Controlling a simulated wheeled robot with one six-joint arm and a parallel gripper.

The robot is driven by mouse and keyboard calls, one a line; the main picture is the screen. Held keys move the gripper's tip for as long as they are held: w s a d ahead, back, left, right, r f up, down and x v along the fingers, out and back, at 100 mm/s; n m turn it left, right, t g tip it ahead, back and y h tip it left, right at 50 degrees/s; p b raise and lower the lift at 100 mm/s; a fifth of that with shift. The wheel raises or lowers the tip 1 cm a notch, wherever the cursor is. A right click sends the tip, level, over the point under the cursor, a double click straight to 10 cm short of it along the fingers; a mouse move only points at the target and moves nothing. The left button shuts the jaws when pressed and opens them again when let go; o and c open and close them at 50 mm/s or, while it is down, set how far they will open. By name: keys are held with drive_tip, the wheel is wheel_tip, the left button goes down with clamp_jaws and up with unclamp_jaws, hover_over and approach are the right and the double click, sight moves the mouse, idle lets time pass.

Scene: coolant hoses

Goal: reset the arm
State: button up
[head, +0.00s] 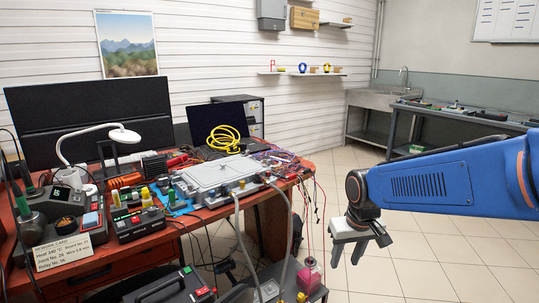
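My gripper (359,250) hangs at the end of my blue arm at the right of the head view. It is to the right of the red workbench and points downward over the tiled floor. The gap between the fingertips is hard to judge at this size. Two grey coolant hoses (288,238) run down from the front edge of a flat grey metal unit (219,176) on the workbench. Their lower ends reach fittings near the floor.
The red workbench (170,236) is crowded with a lamp (125,135), a yellow coiled cable (223,138), tools and loose wires (285,165). A container of pink liquid (309,275) stands low beside it. A sink (379,98) and a second bench are behind. The floor (420,265) around my gripper is clear.

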drive_tip(key=s+d+r+m+t, duration=0.1)
drive_tip(key=s+d, duration=0.3)
drive_tip(key=s, duration=0.6)
drive_tip(key=s+d+r+t, duration=0.1)
drive_tip(key=s+d, duration=0.3)
drive_tip(key=s, duration=0.6)
drive_tip(key=shift+r+m, duration=0.4)
drive_tip(key=shift+r, duration=0.5)
